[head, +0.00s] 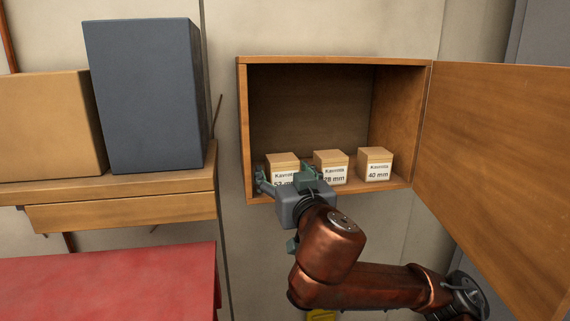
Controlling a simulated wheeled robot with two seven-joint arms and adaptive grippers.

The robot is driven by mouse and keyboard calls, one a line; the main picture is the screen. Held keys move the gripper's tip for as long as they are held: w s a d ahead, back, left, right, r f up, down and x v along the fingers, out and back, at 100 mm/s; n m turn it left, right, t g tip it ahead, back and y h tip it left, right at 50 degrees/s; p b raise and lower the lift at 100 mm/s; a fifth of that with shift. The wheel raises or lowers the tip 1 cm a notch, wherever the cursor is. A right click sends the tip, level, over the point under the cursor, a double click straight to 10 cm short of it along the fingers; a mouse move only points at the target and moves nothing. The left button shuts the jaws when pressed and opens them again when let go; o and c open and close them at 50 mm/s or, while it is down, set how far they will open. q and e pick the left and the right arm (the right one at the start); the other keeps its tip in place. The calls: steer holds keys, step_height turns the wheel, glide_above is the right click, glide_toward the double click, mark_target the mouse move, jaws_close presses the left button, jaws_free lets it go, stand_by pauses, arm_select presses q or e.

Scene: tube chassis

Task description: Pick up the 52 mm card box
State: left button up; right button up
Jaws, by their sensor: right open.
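The 52 mm card box (283,160) stands in the open wooden cabinet (341,61), leftmost of three small tan boxes with white labels. Its label is partly covered by my gripper. My right gripper (284,183) is open at the cabinet's front edge, in front of this box, with one finger to the left of it and one to its right. I cannot tell whether the fingers touch it. My left gripper is not in view.
A 28 mm box (331,160) stands close to the right gripper finger, with a 40 mm box (375,163) further right. The cabinet door (500,150) hangs open at right. A shelf (120,211) at left holds a dark blue box (145,95) and a tan box (48,125). A red surface (110,285) is below.

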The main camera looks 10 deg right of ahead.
steer(key=shift+w+f, duration=0.1)
steer(key=shift+w, duration=0.15)
steer(key=c, duration=0.3)
steer(key=shift+s, duration=0.1)
steer(key=c, duration=1.1)
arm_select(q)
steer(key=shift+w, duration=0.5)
arm_select(e)
steer(key=shift+c, duration=0.6)
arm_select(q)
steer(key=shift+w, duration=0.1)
